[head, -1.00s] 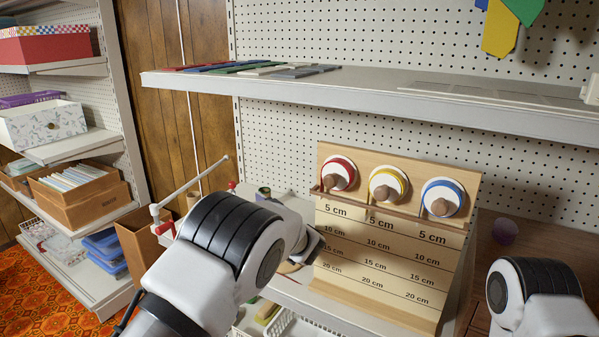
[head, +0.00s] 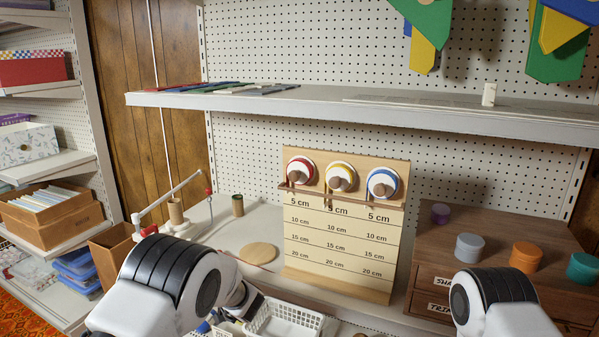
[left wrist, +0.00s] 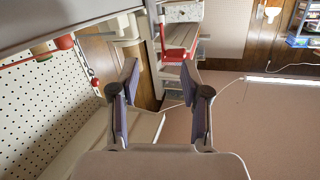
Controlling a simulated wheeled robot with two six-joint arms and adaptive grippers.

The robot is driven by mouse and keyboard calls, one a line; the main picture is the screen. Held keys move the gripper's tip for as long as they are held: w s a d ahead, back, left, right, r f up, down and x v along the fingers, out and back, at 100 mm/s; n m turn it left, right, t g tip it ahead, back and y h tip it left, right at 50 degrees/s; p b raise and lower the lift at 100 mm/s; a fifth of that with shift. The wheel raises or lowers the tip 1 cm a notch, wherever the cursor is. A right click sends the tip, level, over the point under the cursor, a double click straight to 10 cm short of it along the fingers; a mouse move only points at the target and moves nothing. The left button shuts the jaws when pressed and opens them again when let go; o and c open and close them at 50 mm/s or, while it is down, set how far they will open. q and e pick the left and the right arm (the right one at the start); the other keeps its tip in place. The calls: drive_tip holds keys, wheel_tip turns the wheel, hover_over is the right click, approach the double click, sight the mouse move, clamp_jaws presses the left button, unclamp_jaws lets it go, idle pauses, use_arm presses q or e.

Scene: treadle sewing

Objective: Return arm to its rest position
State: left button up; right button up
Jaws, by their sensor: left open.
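My left arm (head: 165,285) comes up from the lower left in the head view, with its far end low, in front of the shelf. Its fingertips are hard to make out there. In the left wrist view my left gripper (left wrist: 160,85) is open, with its two dark pads apart and nothing between them. My right arm (head: 500,300) shows at the lower right of the head view; its gripper is out of the frame.
A wooden measuring board (head: 340,245) with red, yellow and blue tape reels stands at the centre. A white swing-arm device (head: 165,210), a round wooden disc (head: 258,253) and a white basket (head: 285,322) are near my left arm. A drawer cabinet (head: 440,275) stands right.

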use_arm(q)
drive_tip(key=s+a+f+m+g+h, duration=0.2)
drive_tip(key=s+a+f+m+h, duration=0.15)
drive_tip(key=s+f, duration=0.9)
drive_tip(key=s+a+f+m+g+h, duration=0.2)
drive_tip(key=s+a+f+m+h, duration=0.15)
drive_tip(key=s+f, duration=0.85)
drive_tip(key=s+d+f+g+h, duration=0.1)
drive_tip(key=s+d+g+h, duration=0.2)
drive_tip(key=s, duration=0.9)
drive_tip(key=s+d+f+g+h, duration=0.2)
drive_tip(key=s+d, duration=0.3)
drive_tip(key=s, duration=0.8)
drive_tip(key=shift+s+d+m+g+h, duration=0.2)
drive_tip(key=shift+d+m+g+h, duration=0.15)
drive_tip(key=shift+g, duration=0.55)
